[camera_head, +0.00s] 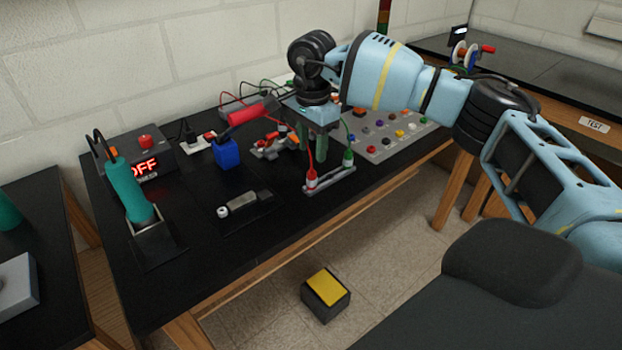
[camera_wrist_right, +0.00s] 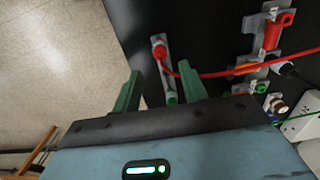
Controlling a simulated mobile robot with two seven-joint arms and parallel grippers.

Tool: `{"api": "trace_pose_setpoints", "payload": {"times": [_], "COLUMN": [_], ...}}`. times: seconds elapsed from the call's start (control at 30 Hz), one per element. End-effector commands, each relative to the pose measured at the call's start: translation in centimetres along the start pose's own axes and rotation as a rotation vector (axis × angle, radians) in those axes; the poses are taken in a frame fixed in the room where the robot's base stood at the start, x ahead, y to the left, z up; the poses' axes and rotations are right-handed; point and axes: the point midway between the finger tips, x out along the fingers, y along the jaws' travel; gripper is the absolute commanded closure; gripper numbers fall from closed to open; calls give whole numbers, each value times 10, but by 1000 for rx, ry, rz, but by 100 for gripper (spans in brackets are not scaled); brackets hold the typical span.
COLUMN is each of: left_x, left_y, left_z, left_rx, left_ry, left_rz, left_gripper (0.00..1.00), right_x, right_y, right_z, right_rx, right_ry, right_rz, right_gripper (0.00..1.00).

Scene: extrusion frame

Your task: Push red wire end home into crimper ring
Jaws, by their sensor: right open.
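My right gripper (camera_head: 311,152) is open, with its green fingers pointing down over the bench beside a small grey strip (camera_head: 332,184). The strip carries a red wire end (camera_head: 311,179) and a green one (camera_head: 348,158). In the right wrist view the open fingers (camera_wrist_right: 160,67) show no object held. The red wire end (camera_wrist_right: 159,50) lies beyond the fingertips, and its red wire (camera_wrist_right: 218,75) runs right. A holder with orange and red parts (camera_head: 275,146) stands left of the gripper. I cannot clearly make out the crimper ring. My left gripper is out of view.
A blue block (camera_head: 227,154) with a red-handled tool stands left of the gripper. A teal iron (camera_head: 130,190), an OFF box (camera_head: 147,158) and a grey cylinder (camera_head: 243,200) are farther left. A button panel (camera_head: 372,150) lies right.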

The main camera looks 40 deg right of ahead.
Motion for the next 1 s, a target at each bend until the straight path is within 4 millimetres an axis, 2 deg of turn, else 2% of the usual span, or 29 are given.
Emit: {"api": "trace_pose_setpoints", "payload": {"times": [0.27, 0.67, 0.8, 1.0], "left_x": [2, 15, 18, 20], "left_y": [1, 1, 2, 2], "left_z": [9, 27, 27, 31], "left_rx": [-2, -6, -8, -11], "left_ry": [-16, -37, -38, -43], "left_rz": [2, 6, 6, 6], "left_gripper": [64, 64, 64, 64], "right_x": [11, 58, 73, 88], "right_y": [0, 1, 1, 0], "right_z": [0, 0, 1, 1], "right_rx": [0, 0, 0, 0], "right_ry": [-2, -2, -3, -3], "right_rz": [2, 6, 4, 1], "right_gripper": [57, 57, 57, 57]}}
